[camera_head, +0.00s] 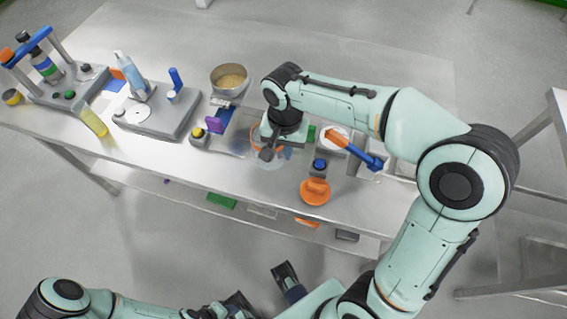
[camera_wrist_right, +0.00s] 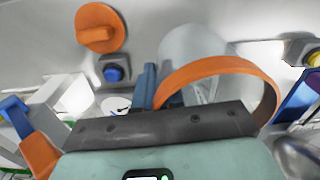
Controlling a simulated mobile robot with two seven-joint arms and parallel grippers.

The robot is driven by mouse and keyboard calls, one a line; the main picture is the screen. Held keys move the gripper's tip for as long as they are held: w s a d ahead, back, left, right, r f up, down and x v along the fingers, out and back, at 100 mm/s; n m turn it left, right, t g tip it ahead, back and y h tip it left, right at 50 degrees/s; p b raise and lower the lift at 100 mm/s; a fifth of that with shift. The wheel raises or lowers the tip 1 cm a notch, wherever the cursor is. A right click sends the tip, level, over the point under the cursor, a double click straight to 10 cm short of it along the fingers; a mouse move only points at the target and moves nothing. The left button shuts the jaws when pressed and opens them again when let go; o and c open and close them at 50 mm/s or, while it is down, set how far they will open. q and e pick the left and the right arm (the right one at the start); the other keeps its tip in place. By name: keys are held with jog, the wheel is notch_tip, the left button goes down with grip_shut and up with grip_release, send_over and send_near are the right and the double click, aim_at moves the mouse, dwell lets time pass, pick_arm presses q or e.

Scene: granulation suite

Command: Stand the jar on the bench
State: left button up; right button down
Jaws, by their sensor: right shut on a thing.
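The clear jar (camera_head: 268,161) shows in the head view below my right gripper (camera_head: 271,147), over the front part of the bench (camera_head: 255,188). In the right wrist view the translucent jar (camera_wrist_right: 193,45) is beyond the fingers, with an orange band curving around it. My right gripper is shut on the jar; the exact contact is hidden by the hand. I cannot tell whether the jar touches the bench.
An orange lid-like disc (camera_head: 315,191) and a blue-button box (camera_head: 319,166) are right of the jar. A yellow-button box (camera_head: 205,137) is left. A bowl of grain (camera_head: 230,79) stands behind. Some bare bench shows along the front edge.

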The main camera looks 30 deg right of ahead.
jog(key=shift+f+b, duration=0.55)
jog(key=shift+f, duration=3.05)
jog(key=shift+f, duration=0.1)
jog(key=c, duration=1.3)
grip_release()
jog(key=shift+o, duration=0.2)
jog(key=shift+r, duration=0.2)
notch_tip(320, 180, up, 12)
jog(key=shift+f+p, duration=0.1)
jog(key=shift+p, duration=1.05)
